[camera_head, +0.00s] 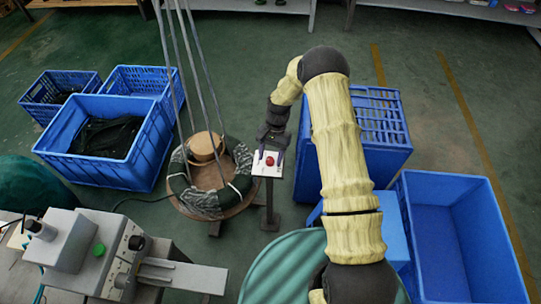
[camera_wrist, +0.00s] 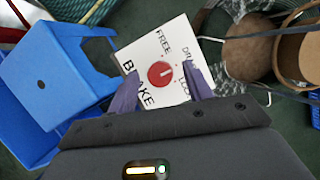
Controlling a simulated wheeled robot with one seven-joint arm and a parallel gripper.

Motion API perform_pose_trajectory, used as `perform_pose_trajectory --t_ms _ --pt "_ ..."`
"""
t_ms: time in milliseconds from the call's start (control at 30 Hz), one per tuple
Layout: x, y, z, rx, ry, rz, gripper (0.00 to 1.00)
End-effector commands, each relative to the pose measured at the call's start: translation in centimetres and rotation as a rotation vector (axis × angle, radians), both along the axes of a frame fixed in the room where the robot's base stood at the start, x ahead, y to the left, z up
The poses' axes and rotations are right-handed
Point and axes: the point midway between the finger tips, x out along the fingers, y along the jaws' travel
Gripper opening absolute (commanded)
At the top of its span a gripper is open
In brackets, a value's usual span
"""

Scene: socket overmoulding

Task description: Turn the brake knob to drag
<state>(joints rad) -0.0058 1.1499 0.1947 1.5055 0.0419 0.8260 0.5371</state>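The brake knob is a small red dial on a white square plate (camera_head: 265,170), which stands on a dark post beside the cable reel. In the wrist view the red knob (camera_wrist: 161,73) has a pale mark on its face; its exact pointing is too small to tell. The white plate (camera_wrist: 150,50) reads BRAKE and FREE, with DRAG and LOCK partly hidden by a finger. My gripper (camera_head: 270,155) is over the plate; in the wrist view my gripper (camera_wrist: 160,90) is open, its purple fingers apart on either side of the knob, with nothing between them clearly touched.
The reel (camera_head: 225,200) with dark cable stands left of the post, with grey strands (camera_head: 185,60) rising from it. A blue crate stack (camera_head: 375,125) is close on the right. More blue crates (camera_head: 125,165) stand left. A grey machine (camera_head: 95,255) is at lower left.

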Motion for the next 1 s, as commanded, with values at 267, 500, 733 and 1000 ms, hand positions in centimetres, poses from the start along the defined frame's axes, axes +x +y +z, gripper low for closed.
perform_pose_trajectory --t_ms 267,500,733,1000 --pt "0.2 -0.1 0.5 0.000 0.000 0.000 0.50" --pt "1.5 -0.7 3.8 0.000 -0.004 -0.001 0.50" --pt "3.0 -1.5 8.0 0.000 -0.003 0.000 0.50" --pt "4.9 -2.4 13.0 0.000 -0.003 -0.002 0.50"
